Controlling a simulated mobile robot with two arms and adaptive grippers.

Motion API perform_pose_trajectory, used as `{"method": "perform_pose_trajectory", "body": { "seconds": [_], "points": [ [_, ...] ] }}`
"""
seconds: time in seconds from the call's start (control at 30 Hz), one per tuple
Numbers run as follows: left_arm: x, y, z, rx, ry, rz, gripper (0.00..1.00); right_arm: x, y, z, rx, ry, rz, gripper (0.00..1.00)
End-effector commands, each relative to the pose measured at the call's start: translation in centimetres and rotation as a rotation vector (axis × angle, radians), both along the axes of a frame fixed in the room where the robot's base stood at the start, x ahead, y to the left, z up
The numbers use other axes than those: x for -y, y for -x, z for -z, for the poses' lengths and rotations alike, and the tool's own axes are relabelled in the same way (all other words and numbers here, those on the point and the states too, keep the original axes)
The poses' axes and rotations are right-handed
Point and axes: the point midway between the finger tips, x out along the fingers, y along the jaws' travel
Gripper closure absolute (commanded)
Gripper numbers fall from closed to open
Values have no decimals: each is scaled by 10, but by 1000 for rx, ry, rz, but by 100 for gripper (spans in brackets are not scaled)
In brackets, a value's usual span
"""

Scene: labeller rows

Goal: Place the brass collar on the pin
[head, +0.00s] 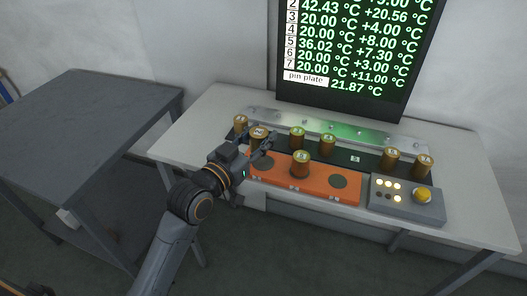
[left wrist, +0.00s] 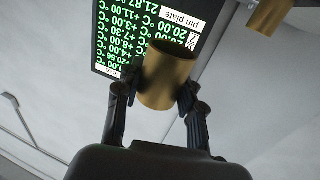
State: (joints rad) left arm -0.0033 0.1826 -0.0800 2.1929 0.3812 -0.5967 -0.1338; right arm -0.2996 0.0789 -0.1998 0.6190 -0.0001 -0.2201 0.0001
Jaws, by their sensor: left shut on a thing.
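My left gripper (head: 264,146) is shut on a brass collar (head: 258,131) near the left end of the dark strip on the bench. In the left wrist view the brass collar (left wrist: 168,78) sits upright-looking between the two fingers of the gripper (left wrist: 160,100). Several other brass cylinders with marked tops stand around: one at the far left (head: 240,122), two in the middle (head: 297,138) and two at the right (head: 390,160). One more (head: 301,164) stands on the orange plate. I cannot make out the pin. My right gripper is out of view.
The orange plate (head: 325,193) has a bare dark round spot at its right. A metal plate (head: 385,137), lit green in part, lies behind. A grey box (head: 405,205) with lamps and a yellow button (head: 422,194) stands at right. A screen (head: 350,60) reads pin plate 21.87 °C.

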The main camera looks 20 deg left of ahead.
Motion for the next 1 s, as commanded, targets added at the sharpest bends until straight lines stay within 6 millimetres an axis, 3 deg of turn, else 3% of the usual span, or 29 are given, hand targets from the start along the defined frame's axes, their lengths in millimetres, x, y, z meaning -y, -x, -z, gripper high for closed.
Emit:
{"method": "perform_pose_trajectory", "body": {
  "seconds": [0.1, 0.43, 0.6, 1.0],
  "points": [
    [-1, -16, 22, -3, -1, 0, 98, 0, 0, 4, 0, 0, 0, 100],
    [-2, -39, 50, -2, -1, -1, 98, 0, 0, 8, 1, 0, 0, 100],
    [-2, -38, 71, -3, -1, 1, 98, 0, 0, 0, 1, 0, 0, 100],
    [-2, -37, 77, 0, -1, 0, 98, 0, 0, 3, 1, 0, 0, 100]
  ]
}}
